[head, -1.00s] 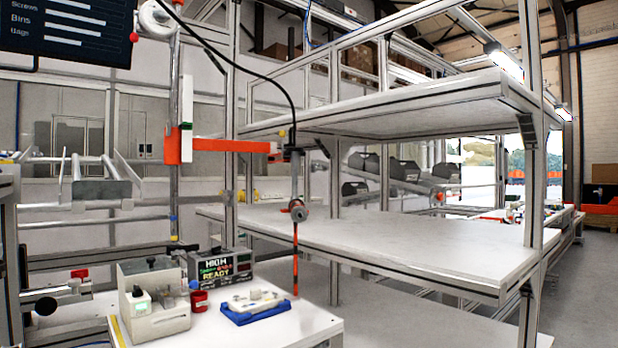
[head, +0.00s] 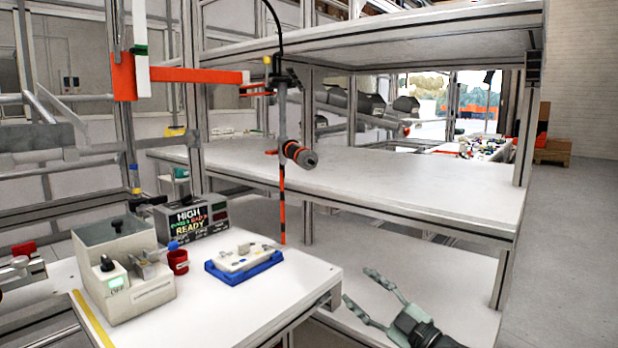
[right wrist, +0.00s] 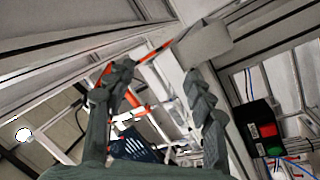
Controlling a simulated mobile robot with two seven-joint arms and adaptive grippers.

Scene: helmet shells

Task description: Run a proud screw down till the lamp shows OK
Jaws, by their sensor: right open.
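A white part (head: 246,257) with small fittings lies in a blue tray (head: 228,277) on the white bench; its screws are too small to make out. A screwdriver (head: 299,153) hangs from an orange arm (head: 195,75), above and behind the part. An orange-and-black striped rod (head: 282,205) runs down beside it to about bench height. A display box (head: 192,216) reads HIGH and READY; its middle line is unclear. My right gripper (head: 360,286) is open and empty, right of the bench. In the right wrist view its fingers (right wrist: 157,72) are apart.
A grey box unit (head: 118,265) with a switch marked OFF and a red cup (head: 178,262) stand left of the tray. A shelf (head: 400,185) spans behind the bench. The right wrist view shows a black box (right wrist: 262,128) with red and green buttons.

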